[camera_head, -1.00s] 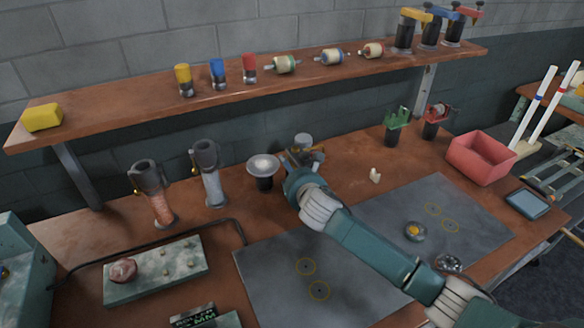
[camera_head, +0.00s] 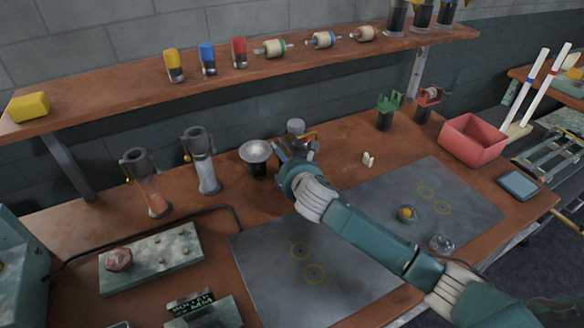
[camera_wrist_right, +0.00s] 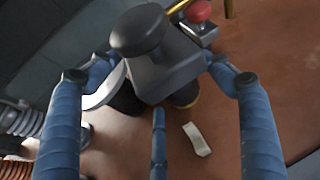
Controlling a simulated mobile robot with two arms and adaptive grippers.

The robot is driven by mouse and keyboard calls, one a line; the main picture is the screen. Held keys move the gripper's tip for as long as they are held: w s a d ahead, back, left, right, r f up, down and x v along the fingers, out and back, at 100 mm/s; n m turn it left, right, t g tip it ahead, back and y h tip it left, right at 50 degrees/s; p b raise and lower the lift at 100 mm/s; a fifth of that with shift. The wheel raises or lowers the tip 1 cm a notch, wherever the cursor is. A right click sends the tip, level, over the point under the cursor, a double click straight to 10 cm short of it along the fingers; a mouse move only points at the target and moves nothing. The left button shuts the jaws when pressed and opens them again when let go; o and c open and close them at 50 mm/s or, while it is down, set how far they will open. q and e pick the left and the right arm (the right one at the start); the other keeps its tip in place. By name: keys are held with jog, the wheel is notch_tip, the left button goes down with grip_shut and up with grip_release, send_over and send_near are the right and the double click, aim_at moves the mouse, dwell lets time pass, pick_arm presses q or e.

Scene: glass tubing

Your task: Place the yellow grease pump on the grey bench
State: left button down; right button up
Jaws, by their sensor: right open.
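A black pump with a yellow top (camera_head: 397,17) stands near the right end of the upper shelf, its top cut off by the picture edge. My right gripper (camera_head: 291,163) is low over the back of the brown bench, well away from that pump. In the right wrist view its blue fingers (camera_wrist_right: 160,95) are spread open. A dark grey device (camera_wrist_right: 160,62) with a round cap and a red knob lies between and beyond them; contact cannot be told. It also shows behind the gripper in the head view (camera_head: 296,130). My left gripper is out of view.
Blue-topped (camera_head: 424,14) and red-topped pumps stand beside the yellow one. Grey mats (camera_head: 350,270) cover part of the brown bench (camera_head: 340,150). A red bin (camera_head: 474,140) is at right. A small white piece (camera_head: 368,159) lies near my right arm. A grey frame (camera_head: 555,155) stands far right.

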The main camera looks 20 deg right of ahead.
jog(key=v, duration=1)
jog(key=shift+s, duration=0.15)
jog(key=shift+r, duration=0.1)
